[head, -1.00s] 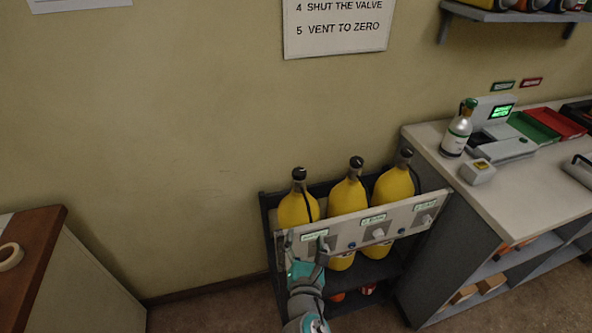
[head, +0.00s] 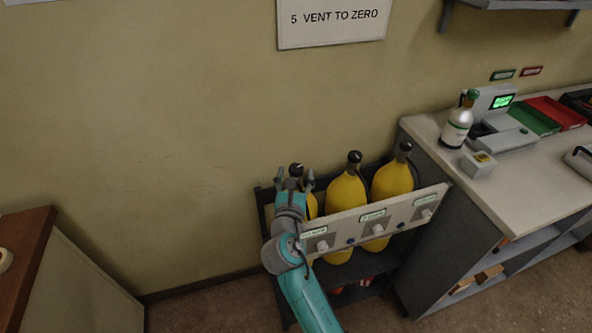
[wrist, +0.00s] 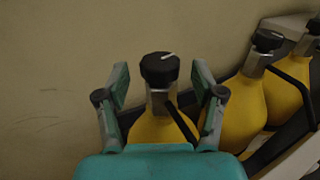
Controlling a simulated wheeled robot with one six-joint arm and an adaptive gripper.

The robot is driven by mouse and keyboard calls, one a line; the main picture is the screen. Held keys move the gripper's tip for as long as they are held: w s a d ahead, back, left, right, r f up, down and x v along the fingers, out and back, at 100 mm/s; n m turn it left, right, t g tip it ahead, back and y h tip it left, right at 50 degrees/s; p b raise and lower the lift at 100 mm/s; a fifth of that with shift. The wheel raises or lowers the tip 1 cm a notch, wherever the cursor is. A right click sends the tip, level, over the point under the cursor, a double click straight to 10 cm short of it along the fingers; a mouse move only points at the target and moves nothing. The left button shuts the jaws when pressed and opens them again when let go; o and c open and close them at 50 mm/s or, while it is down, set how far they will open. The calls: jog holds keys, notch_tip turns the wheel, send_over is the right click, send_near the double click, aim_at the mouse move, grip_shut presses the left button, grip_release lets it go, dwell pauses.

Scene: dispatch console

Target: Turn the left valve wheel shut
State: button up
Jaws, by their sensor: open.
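The left valve wheel (wrist: 160,68) is a black knob with a light mark on its top, on the grey neck of the left yellow cylinder (wrist: 158,131). In the head view the wheel (head: 296,168) shows just past my gripper (head: 293,175). My gripper (wrist: 160,85) is open, with one finger on each side of the wheel and a visible gap on both sides. My arm hides much of the left cylinder in the head view.
Two more yellow cylinders, the middle one (head: 346,196) and the right one (head: 392,181), stand close by in the dark rack. A labelled front panel (head: 347,221) with knobs runs across the rack. A counter (head: 495,181) stands at right; the wall is behind.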

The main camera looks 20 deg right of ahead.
jog(key=shift+x, duration=1.1)
jog(key=c, duration=1.2)
jog(key=shift+o, duration=0.2)
